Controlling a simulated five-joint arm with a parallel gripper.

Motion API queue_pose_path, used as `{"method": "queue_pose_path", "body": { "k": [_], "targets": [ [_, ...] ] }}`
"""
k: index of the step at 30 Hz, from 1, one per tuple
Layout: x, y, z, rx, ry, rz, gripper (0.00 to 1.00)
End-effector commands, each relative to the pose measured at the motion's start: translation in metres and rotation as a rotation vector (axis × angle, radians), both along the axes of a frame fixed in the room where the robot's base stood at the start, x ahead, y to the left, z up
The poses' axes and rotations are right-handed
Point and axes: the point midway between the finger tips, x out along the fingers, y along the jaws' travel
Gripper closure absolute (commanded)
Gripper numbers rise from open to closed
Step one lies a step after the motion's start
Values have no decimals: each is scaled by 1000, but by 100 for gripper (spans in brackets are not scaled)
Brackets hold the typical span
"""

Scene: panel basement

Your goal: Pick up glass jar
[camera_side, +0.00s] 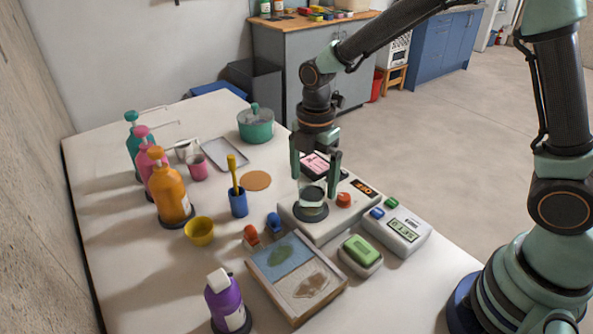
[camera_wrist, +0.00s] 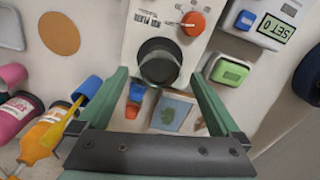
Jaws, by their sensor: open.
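The glass jar (camera_side: 312,196) is small and clear. It stands upright on the round dark plate of a white device (camera_side: 330,222). In the wrist view the jar (camera_wrist: 159,65) is seen from above over that dark disc. My gripper (camera_side: 314,183) is open above the device, pointing down, with a green finger on either side of the jar's upper part. In the wrist view my gripper (camera_wrist: 159,75) frames the jar between its fingertips, with a gap on both sides. I cannot tell exactly how far down the jar the fingertips reach.
The device has a red knob (camera_side: 343,200). Close by are a scale (camera_side: 401,233), a green block on a dish (camera_side: 361,251), a framed picture tray (camera_side: 297,279), and a blue cup with a yellow tool (camera_side: 238,203). Pump bottles (camera_side: 171,192) line the left. A green pot (camera_side: 255,126) stands behind.

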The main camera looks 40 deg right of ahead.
Motion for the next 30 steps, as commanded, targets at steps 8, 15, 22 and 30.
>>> {"method": "queue_pose_path", "body": {
  "k": [8,15,22,30],
  "targets": [
    [-1,0,-39,-1,5,0,0],
    [-1,0,-45,0,2,-1,0],
    [-1,0,-45,0,1,-1,54],
    [0,1,-44,0,0,-1,97]
  ]
}}
